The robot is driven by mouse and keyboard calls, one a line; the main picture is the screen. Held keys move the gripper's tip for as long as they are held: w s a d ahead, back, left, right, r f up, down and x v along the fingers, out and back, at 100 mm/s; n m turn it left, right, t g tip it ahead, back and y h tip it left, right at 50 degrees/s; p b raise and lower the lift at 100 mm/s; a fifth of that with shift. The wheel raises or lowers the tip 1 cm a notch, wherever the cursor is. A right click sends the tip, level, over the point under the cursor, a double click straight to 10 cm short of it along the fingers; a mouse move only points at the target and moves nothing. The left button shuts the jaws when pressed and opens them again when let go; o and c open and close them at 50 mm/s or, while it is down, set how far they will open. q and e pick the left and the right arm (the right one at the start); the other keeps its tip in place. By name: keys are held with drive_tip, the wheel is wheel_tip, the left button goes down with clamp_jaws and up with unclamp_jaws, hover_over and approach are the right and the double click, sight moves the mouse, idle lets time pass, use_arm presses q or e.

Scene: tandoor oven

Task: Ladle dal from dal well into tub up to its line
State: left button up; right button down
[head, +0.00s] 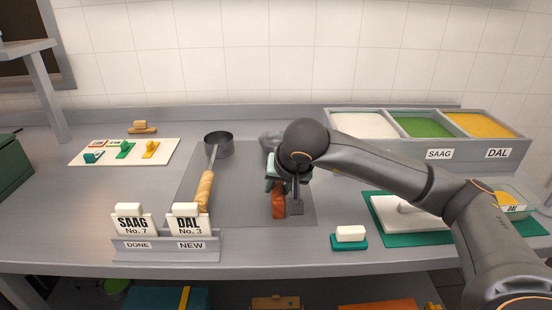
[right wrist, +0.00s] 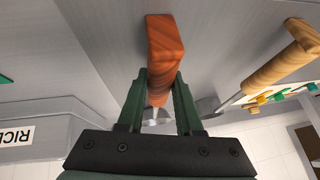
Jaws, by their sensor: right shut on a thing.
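My right gripper (head: 285,178) is shut on a ladle with a reddish-brown handle (head: 278,204). The right wrist view shows the handle (right wrist: 165,45) between the green fingers. My arm partly hides the ladle's metal end; I cannot tell whether it touches the mat. The dal well (head: 480,125) holds yellow dal at the right of the steel well unit. A clear tub with a DAL label (head: 512,209) stands at the right, partly behind my arm; its line and fill are not clear. My left gripper is not in view.
A second ladle with a light wooden handle (head: 204,190) lies left of my gripper. The ticket rack (head: 165,250) stands at the front edge. White and green saag (head: 425,125) wells adjoin the dal. A white block on a green base (head: 349,238) stands right of the grey mat (head: 240,205).

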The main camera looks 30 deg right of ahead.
idle(0.4)
drive_tip(key=shift+r+p, duration=0.55)
drive_tip(key=shift+r, duration=0.2)
drive_tip(key=shift+r+p, duration=0.6)
drive_tip(key=shift+r, duration=0.3)
drive_tip(key=shift+r+p, duration=0.3)
drive_tip(key=shift+r, duration=0.1)
